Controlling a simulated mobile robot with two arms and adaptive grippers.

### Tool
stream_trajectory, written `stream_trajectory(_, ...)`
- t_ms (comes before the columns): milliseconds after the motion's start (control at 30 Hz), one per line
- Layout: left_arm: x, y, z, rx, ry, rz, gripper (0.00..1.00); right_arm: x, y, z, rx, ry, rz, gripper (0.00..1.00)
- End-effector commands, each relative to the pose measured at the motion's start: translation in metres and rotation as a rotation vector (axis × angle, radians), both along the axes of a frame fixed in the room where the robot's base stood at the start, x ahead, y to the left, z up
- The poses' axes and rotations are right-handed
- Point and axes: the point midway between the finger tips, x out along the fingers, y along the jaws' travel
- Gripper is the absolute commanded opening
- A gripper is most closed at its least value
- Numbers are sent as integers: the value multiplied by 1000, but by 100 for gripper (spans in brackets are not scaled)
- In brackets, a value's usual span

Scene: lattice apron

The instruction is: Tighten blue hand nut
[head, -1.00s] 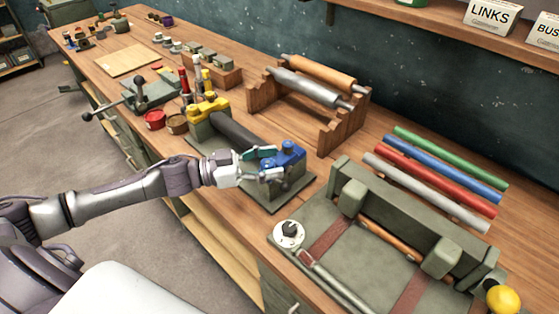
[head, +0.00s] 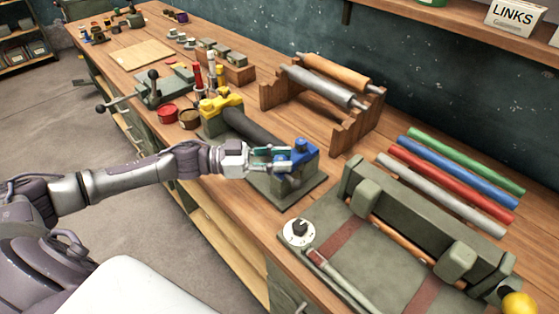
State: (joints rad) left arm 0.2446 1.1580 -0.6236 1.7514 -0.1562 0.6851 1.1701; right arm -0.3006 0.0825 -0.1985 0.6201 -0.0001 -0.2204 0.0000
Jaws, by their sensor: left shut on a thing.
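The blue clamp block with its blue hand nut (head: 301,146) sits on the near end of a grey fixture on the workbench. A dark cylinder (head: 248,128) runs from it to a yellow clamp (head: 221,104) at the far end. My left gripper (head: 286,158) reaches in from the left and is at the blue part, its fingers shut on it. The fingers partly hide the blue part, so the exact contact is hard to see. My right gripper is not in view.
A wooden rack (head: 345,131) with two rollers stands behind the fixture. Coloured rods (head: 452,178) and a green-grey bending device (head: 395,240) lie to the right. A red tin (head: 167,114) and a vise (head: 160,88) stand to the left.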

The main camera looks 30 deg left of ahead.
Motion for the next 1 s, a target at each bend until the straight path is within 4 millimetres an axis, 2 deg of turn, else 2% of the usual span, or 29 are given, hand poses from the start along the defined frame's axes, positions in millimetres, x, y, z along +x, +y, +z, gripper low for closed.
stream_trajectory(100,2,0,-1,2,-7,-82,0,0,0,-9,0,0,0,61)
stream_trajectory(500,1,-1,-1,-1,-3,-323,0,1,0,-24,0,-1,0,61)
stream_trajectory(1000,0,-1,0,-1,1,-395,0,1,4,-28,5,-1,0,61)
